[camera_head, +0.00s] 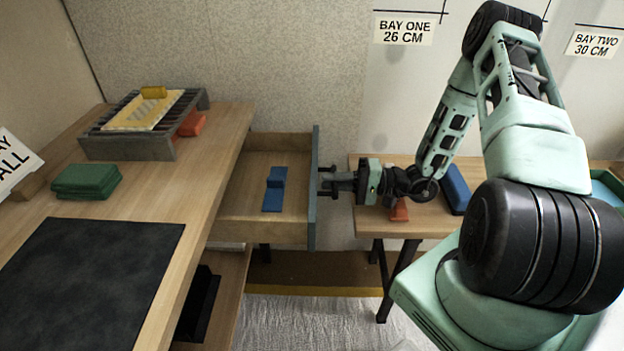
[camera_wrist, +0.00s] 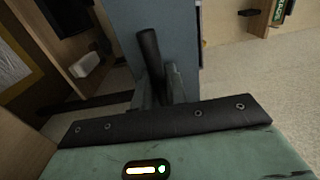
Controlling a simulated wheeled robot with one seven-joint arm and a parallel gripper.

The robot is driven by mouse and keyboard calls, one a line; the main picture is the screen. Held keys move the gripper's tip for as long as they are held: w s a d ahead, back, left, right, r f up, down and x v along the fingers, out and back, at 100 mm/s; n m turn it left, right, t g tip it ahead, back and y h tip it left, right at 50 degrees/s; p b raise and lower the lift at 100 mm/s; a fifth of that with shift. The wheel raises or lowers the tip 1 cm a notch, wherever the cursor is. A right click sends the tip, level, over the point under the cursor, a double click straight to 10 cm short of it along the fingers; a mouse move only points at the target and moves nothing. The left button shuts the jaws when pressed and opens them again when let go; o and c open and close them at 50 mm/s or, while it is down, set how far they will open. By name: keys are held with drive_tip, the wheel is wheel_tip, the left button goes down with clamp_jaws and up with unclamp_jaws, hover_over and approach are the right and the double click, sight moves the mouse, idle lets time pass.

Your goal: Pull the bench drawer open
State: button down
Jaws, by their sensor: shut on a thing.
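The bench drawer (camera_head: 233,229) stands pulled out to the right from the wooden bench (camera_head: 203,178), with its blue-grey front panel (camera_head: 314,190) facing my arm. A blue tool (camera_head: 274,190) with a raised block lies inside the drawer. My gripper (camera_head: 328,182) is at the outer side of the front panel and is shut on the drawer handle. In the wrist view, the dark bar-shaped handle (camera_wrist: 150,52) shows in front of the blue-grey drawer front (camera_wrist: 179,22). The fingers partly hide where the handle is gripped.
On the bench are a grey rack (camera_head: 127,148), green folded cloths (camera_head: 86,181) and a black mat (camera_head: 88,285). A second table (camera_head: 437,217) with a blue block (camera_head: 456,188) and an orange piece (camera_head: 399,211) stands behind my arm. Floor between bench and table is open.

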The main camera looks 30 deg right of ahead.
drive_tip(key=shift+v, duration=0.95)
drive_tip(key=c, duration=1.5)
unclamp_jaws()
